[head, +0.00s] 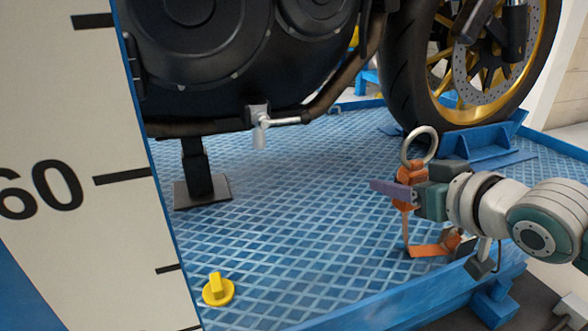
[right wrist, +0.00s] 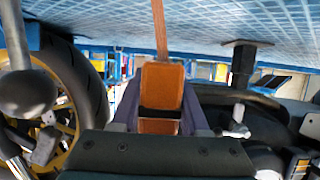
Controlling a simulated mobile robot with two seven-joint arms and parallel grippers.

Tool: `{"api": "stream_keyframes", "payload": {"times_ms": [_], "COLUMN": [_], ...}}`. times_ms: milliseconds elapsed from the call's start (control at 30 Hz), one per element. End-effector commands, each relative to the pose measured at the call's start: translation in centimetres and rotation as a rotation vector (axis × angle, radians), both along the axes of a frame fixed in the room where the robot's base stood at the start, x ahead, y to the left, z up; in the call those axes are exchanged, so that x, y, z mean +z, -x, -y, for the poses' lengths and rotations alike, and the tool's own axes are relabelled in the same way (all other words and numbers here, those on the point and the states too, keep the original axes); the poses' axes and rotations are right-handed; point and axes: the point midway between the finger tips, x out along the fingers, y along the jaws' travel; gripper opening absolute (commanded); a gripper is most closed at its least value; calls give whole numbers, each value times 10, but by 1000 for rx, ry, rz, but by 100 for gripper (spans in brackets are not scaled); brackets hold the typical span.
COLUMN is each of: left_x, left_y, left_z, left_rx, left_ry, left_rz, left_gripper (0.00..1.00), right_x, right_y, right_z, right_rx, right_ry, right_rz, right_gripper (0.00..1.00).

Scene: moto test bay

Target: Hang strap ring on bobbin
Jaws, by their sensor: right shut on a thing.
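A pale metal strap ring (head: 419,147) stands up at the top of an orange strap (head: 428,250) in the head view. My right gripper (head: 400,190) has purple fingers and is shut on the strap's orange part just below the ring. The strap hangs below the fingers and bends along the platform's near right edge. In the right wrist view the orange piece (right wrist: 162,85) sits between the two fingers (right wrist: 160,122); the ring cannot be made out there. I cannot pick out the bobbin for certain in either view. My left gripper is not in view.
A motorcycle stands over the blue platform (head: 300,220), its front wheel (head: 430,90) in a blue chock (head: 480,145). A silver peg (head: 285,120) sticks out below the engine. A white measuring board (head: 80,120) blocks the left. A yellow knob (head: 218,289) is on the platform.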

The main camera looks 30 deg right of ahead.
Motion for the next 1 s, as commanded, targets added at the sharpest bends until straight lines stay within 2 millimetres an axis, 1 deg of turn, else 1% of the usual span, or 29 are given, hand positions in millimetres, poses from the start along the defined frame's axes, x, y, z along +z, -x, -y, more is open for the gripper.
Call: {"api": "stream_keyframes", "payload": {"times_ms": [67, 167, 400, 567, 700, 800, 1000], "left_x": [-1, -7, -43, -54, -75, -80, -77], "left_y": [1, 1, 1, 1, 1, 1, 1], "left_z": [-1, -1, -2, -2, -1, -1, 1], "left_rx": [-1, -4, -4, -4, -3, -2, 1], "left_ry": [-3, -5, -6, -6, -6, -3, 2], "left_rz": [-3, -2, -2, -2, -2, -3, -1], "left_gripper": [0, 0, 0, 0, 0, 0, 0], "right_x": [1, -7, -49, -62, -86, -97, -95], "right_y": [0, 0, 0, 0, 0, 0, 0], "right_z": [0, 0, 0, 0, 0, 0, 0], "right_rx": [0, 0, 1, 1, 1, 2, 2], "right_ry": [1, 1, 2, 2, 2, 2, 2], "right_rz": [2, 2, 1, 2, 2, 2, 3], "right_gripper": [0, 0, 0, 0, 0, 0, 0]}}
